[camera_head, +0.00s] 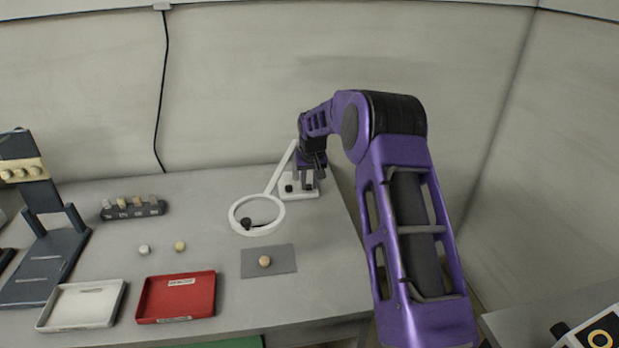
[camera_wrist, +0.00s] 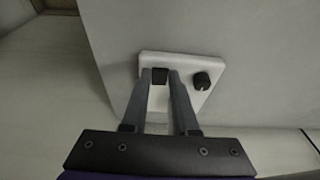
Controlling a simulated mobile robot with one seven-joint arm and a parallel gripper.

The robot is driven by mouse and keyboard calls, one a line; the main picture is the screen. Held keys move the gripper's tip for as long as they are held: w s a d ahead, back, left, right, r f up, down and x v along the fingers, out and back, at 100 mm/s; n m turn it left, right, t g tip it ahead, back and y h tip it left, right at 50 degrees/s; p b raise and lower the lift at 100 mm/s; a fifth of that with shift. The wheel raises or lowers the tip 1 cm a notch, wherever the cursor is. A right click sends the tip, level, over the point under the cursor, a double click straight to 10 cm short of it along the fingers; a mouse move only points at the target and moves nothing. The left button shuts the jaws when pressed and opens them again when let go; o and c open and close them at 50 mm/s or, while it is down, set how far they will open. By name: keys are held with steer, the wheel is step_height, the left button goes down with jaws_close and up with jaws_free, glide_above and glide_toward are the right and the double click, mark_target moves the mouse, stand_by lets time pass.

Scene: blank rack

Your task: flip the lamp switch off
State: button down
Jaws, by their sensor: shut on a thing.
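The white ring lamp (camera_head: 281,172) stands at the back right of the table, with its ring toward the front left. Its white base (camera_wrist: 149,62) carries a black switch (camera_wrist: 160,75) and a round black knob (camera_wrist: 201,81). My gripper (camera_wrist: 161,74) reaches down to the base, with its fingertips on either side of the switch and closed on it. The knob is to the right of the fingers and clear of them. In the head view my gripper (camera_head: 308,184) is over the base and hides part of it, including the switch.
A red tray (camera_head: 148,300) and a white tray (camera_head: 82,319) lie at the front. A grey mat (camera_head: 282,262) bears a tan round piece. A dark rack (camera_head: 133,212) of small pieces stands at the back left. Walls close in behind and at right.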

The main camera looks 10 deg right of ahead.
stand_by(0.3)
steer(key=c, duration=0.7)
jaws_free()
steer(key=shift+r, duration=0.1)
steer(key=p+v, duration=0.1)
steer(key=v, duration=1.6)
steer(key=shift+r, duration=0.15)
steer(key=shift+w, duration=0.1)
